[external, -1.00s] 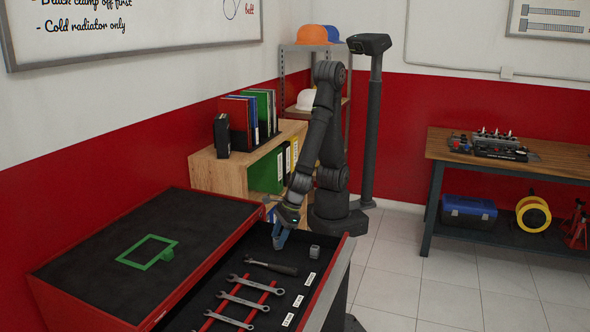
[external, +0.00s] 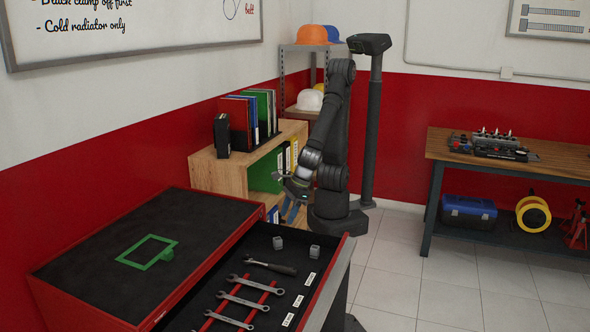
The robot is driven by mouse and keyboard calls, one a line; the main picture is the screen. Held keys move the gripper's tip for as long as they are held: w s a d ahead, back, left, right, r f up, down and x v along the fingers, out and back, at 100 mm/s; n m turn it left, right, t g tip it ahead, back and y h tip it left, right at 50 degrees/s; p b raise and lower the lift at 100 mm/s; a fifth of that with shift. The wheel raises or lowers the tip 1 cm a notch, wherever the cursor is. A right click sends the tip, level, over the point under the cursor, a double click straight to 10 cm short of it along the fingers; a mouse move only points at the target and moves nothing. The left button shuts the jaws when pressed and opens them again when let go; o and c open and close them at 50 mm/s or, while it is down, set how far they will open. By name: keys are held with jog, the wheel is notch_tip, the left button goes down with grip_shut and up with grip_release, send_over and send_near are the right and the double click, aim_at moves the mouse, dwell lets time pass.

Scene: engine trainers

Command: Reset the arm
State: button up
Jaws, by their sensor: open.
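My gripper (external: 292,210) is raised above the far end of the open tool drawer (external: 340,270), in front of the wooden shelf. It is open, and I see nothing held between its fingers. My arm is folded back over its base, with the elbow high. Below the gripper, two small grey sockets (external: 277,243) and (external: 314,252) lie in the drawer's far end, apart from each other. A ratchet (external: 270,266) and several wrenches (external: 243,299) lie closer in the same drawer.
A red cabinet with a black top (external: 190,215) stands left, with a green frame (external: 149,252) on it. The wooden shelf (external: 230,170) with binders is close behind my gripper. A dark post (external: 373,130) stands beside my base.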

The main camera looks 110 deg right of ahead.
aim_at(277, 239)
jog(key=x, duration=1.1)
jog(key=shift+f, duration=0.2)
jog(key=shift+r, duration=0.4)
notch_tip(277, 239, up, 10)
jog(key=w+r+m, duration=0.1)
jog(key=w, duration=0.3)
jog(key=w+d+r+m+h, duration=0.1)
jog(key=w+r, duration=0.1)
jog(key=w, duration=0.3)
jog(key=w+d+r+m, duration=0.1)
jog(key=w, duration=0.4)
jog(key=shift+w+d+r, duration=0.2)
jog(key=shift+w+r, duration=0.05)
jog(key=shift+r, duration=0.05)
jog(key=w+d+r+m, duration=0.1)
jog(key=w+d, duration=0.2)
jog(key=w, duration=0.3)
jog(key=w+d+r+m+h, duration=0.1)
jog(key=w+d+r, duration=0.1)
jog(key=w+d, duration=0.2)
jog(key=shift+w+d+r+m+g, duration=0.3)
jog(key=shift+w+m, duration=0.1)
jog(key=shift+w, duration=0.9)
jog(key=shift+o, duration=0.2)
